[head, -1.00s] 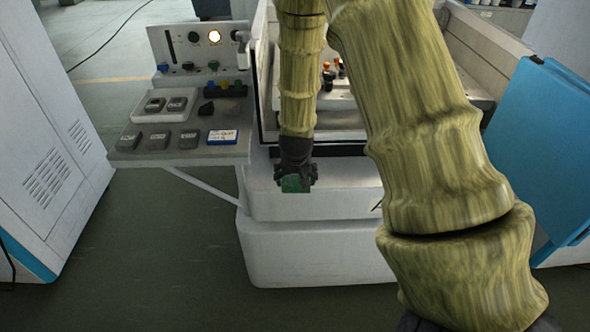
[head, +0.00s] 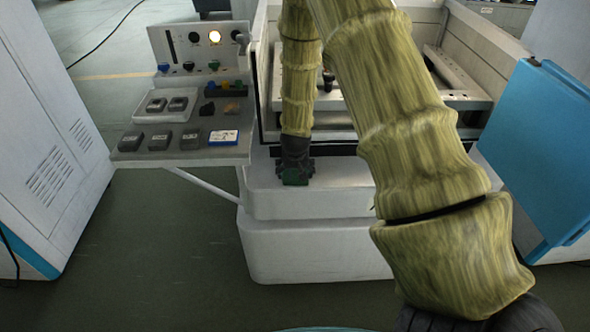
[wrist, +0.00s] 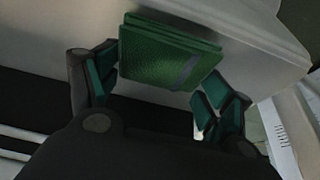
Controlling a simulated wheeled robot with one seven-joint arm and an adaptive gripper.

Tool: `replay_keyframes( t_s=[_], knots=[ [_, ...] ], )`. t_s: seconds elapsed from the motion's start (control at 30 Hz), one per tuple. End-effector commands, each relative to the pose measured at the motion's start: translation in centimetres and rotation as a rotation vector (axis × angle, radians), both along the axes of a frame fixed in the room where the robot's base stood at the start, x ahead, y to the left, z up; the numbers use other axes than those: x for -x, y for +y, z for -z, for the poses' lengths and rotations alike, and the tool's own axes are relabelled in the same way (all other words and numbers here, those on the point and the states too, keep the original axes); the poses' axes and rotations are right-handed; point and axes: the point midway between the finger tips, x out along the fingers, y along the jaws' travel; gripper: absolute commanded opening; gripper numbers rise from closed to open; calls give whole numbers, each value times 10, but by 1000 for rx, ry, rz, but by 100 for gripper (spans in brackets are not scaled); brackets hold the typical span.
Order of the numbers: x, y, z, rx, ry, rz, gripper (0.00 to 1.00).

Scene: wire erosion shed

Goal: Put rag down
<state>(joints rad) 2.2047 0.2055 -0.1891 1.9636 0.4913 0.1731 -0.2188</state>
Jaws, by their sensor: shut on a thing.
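The rag is a folded green cloth (wrist: 165,55) with a grey stripe, seen between my fingers in the wrist view. My gripper (wrist: 155,85) is shut on it, with teal pads at its left and right sides. In the head view my gripper (head: 294,176) hangs low in front of the white machine base, right of the grey side shelf. The rag is a small dark green patch there, mostly hidden by the fingers. I cannot tell whether the rag touches the machine's ledge.
The grey shelf (head: 205,155) carries several grey blocks, a white tray (head: 144,108), a white-blue box (head: 223,137) and a dark tray (head: 226,90). A control panel (head: 203,47) stands behind. The machine's tank (head: 480,75) is right, a blue panel (head: 540,150) farther right. Floor (head: 170,235) is clear.

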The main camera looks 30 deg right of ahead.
Motion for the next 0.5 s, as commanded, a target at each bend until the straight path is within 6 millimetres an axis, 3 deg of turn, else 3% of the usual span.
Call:
replay_keyframes(
  t_s=[0.33, 0.37, 0.43, 0.5],
  knots=[
    [0, 0, 4, 0, 0, 0, 54],
    [0, 0, 3, 0, 0, 0, 85],
    [0, 0, 3, 0, 0, 0, 98],
    [0, 0, 3, 0, 0, 0, 100]
  ],
)
